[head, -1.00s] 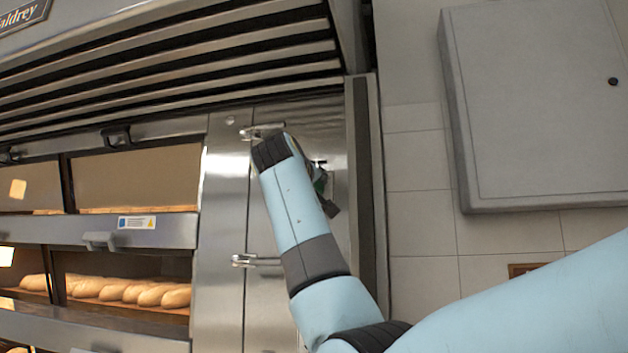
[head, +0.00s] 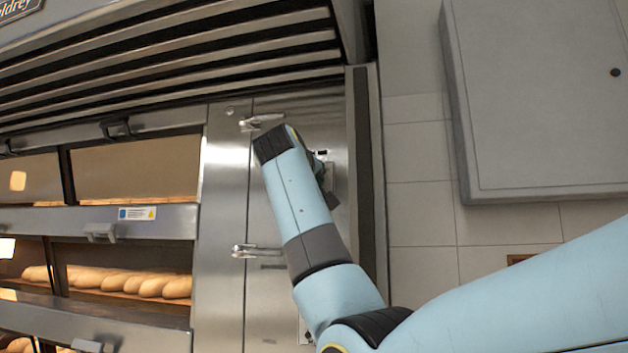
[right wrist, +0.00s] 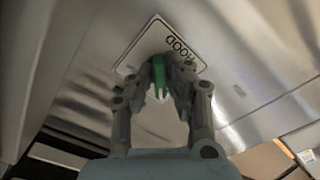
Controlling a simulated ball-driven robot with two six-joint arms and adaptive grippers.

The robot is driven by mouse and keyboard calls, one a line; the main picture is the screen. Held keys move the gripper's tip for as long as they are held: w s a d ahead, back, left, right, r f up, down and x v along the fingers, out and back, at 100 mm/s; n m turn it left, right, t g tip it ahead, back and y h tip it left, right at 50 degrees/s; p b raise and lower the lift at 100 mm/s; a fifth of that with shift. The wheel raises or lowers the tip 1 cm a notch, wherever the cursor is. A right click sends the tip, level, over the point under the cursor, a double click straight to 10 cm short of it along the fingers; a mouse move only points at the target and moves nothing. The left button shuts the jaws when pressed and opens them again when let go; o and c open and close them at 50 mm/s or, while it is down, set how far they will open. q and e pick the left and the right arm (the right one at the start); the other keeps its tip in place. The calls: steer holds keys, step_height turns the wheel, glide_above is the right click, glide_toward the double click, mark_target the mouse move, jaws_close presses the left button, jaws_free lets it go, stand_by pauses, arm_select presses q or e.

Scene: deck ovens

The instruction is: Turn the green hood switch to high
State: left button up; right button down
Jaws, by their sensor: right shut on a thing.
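The green hood switch (right wrist: 159,80) is in the right wrist view, in front of a white plate (right wrist: 150,42) lettered "HOOD". My right gripper (right wrist: 160,92) is shut on the green switch, with a finger on each side of it. The plate looks tilted in this view, and no setting marks can be read. In the head view my right arm reaches up to the steel panel beside the ovens. It hides the switch there; only part of the switch plate (head: 328,170) shows past the wrist. My left gripper is in neither view.
Steel door handles (head: 258,251) stick out just left of my right forearm. Deck ovens with loaves (head: 130,284) are at the left, under a slatted hood (head: 180,55). A grey wall cabinet (head: 540,100) hangs at the right, with bare tiled wall between.

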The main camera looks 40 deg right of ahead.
steer(key=m+b, duration=0.3)
steer(key=m, duration=0.3)
steer(key=m+b, duration=0.4)
steer(key=m, duration=0.1)
steer(key=m+b, duration=0.3)
steer(key=m, duration=0.3)
steer(key=shift+w+a+f+m, duration=0.1)
steer(key=shift+w+a+m, duration=0.2)
stand_by(0.6)
steer(key=c, duration=1.3)
jaws_free()
steer(key=shift+c, duration=0.2)
steer(key=v, duration=1.2)
